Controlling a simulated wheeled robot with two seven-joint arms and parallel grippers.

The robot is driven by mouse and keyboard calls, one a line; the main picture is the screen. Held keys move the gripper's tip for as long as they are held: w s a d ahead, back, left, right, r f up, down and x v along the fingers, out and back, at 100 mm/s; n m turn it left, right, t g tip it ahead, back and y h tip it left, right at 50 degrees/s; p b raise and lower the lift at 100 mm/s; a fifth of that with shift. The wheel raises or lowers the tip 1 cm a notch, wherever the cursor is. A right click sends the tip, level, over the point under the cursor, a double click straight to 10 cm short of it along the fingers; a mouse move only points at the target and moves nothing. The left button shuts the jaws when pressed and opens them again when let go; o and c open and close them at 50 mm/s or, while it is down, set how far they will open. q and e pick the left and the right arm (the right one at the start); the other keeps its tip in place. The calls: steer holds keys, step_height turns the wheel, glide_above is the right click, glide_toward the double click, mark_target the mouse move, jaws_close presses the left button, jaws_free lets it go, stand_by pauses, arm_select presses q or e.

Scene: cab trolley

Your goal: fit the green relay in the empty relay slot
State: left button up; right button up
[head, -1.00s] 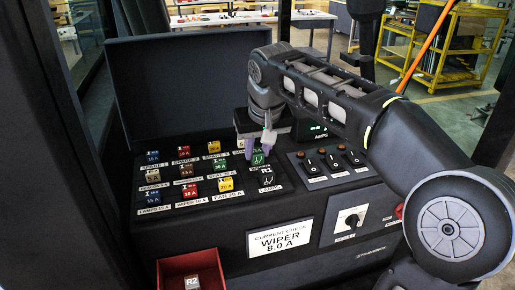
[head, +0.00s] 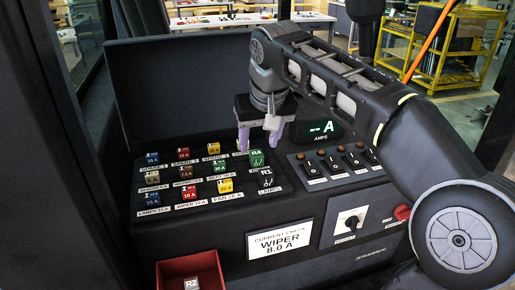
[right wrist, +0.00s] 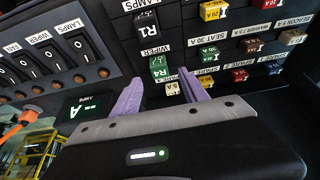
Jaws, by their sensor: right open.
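The green relay (head: 257,158), marked R4, sits upright in the slot labelled WIPER, behind the black relay R1 (head: 266,178). It also shows in the right wrist view (right wrist: 159,68), level with the relays around it as far as I can tell. My right gripper (head: 259,145) is open, with its purple fingertips above and to either side of the green relay, apart from it. In the right wrist view the open fingers (right wrist: 162,77) hold nothing. My left gripper is not in view.
Rows of coloured fuses (head: 190,172) fill the panel left of the relays. Toggle switches (head: 331,163) and the AMPS display (head: 318,129) stand to the right. A red bin (head: 170,268) at the front holds a relay marked R2 (head: 191,284). The raised lid (head: 180,85) stands behind.

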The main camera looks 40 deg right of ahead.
steer(key=p+v, duration=0.1)
steer(key=v, duration=0.2)
steer(key=shift+s+r, duration=0.1)
steer(key=shift+r, duration=0.2)
stand_by(0.3)
